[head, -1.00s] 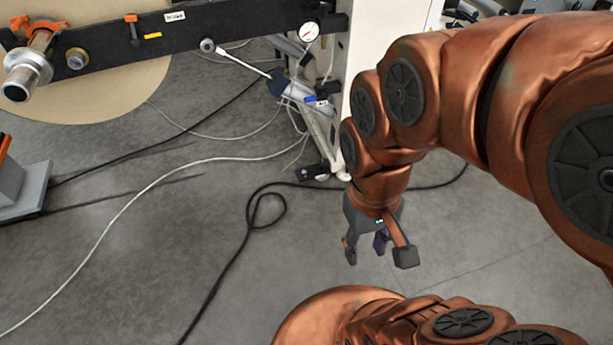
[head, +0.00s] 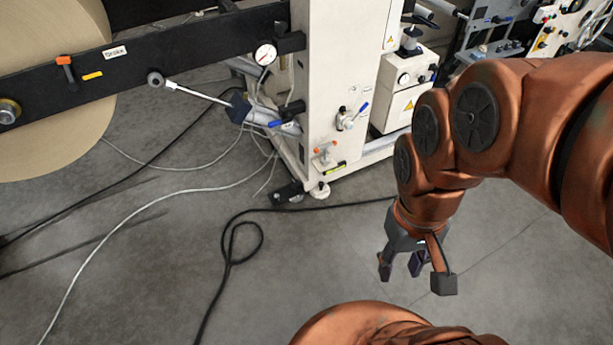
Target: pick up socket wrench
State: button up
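A long tool with a round head, a thin silver shaft and a dark block-like end (head: 195,92) juts from the black beam in the head view. It looks like the socket wrench, but I cannot tell for certain. Its round head is at the beam and its dark end points down to the right, in front of a grey cylinder. My gripper (head: 401,268) hangs low at the right of centre, over bare floor. Its fingers are apart with nothing between them. It is well to the right of the tool and clear of it.
The black beam (head: 190,47) carries a gauge (head: 265,54) and an orange-handled part (head: 65,68). A large kraft roll (head: 50,140) is behind it. A white machine column (head: 340,60) stands centre. A black cable (head: 228,265) and a white cable (head: 120,210) cross the floor.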

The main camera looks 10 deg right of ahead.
aim_at(324, 160)
jog(key=z, duration=0.05)
jog(key=i, duration=1.45)
jog(key=u, duration=1.45)
jog(key=k, duration=0.65)
jog(key=z, duration=0.55)
jog(key=i, duration=0.5)
